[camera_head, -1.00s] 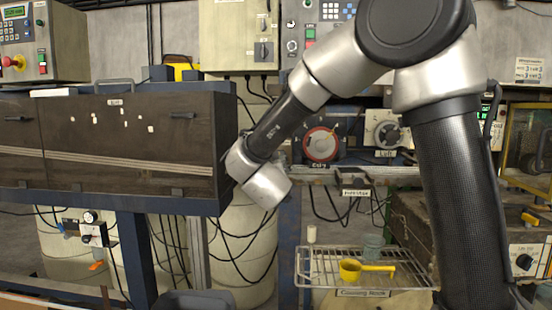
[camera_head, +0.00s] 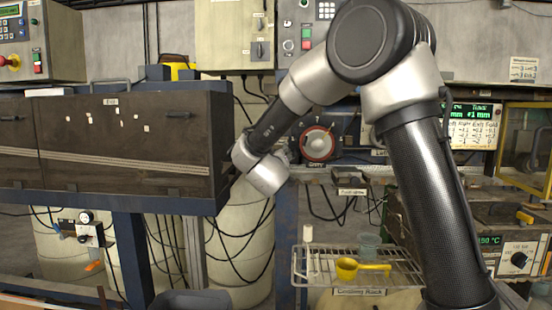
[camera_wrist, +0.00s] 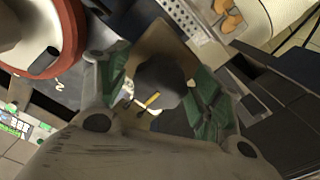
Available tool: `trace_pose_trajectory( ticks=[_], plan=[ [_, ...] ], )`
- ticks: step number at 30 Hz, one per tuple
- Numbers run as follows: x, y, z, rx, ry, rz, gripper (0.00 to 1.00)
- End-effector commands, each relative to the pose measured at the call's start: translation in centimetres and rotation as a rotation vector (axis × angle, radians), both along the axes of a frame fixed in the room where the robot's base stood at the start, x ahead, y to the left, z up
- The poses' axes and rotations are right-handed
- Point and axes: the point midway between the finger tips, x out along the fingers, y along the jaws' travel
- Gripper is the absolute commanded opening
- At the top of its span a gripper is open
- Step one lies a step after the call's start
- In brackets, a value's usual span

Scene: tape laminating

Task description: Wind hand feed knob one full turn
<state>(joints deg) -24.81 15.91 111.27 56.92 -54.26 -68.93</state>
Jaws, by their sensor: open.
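A round dial with a red rim (camera_head: 319,144) is on the machine front in the head view, right of my wrist. A red-rimmed round part (camera_wrist: 42,38) fills the upper left of the wrist view, beside my gripper and outside its fingers. I cannot tell which part is the hand feed knob. My gripper (camera_wrist: 157,95) is open, with green-padded fingers spread apart. A dark rounded shape and a small yellow strip (camera_wrist: 152,100) show between the fingers; I cannot tell whether anything touches them. In the head view my wrist hides the gripper.
A long dark cabinet (camera_head: 100,145) stands left of my wrist. A wire rack (camera_head: 300,268) below holds a yellow scoop (camera_head: 360,268), a white cylinder and a glass. A lit readout panel (camera_head: 472,125) is at right. Cables hang beneath the machine.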

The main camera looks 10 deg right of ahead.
Motion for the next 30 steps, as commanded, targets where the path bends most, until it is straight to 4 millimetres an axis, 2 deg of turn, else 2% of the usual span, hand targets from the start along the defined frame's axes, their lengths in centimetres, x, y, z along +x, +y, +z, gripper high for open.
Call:
trace_pose_trajectory(
  ticks=[2, 9, 20, 30],
  plan=[
    [-0.01, 0.02, 0.0, 0.0, 0.0, 0.0, 0.62],
    [-0.03, 0.03, 0.01, 0.0, 0.0, 0.001, 0.19],
    [-0.04, 0.04, 0.02, 0.04, -0.013, 0.001, 0.19],
    [-0.04, 0.03, 0.03, 0.256, -0.083, 0.001, 0.19]
  ],
)
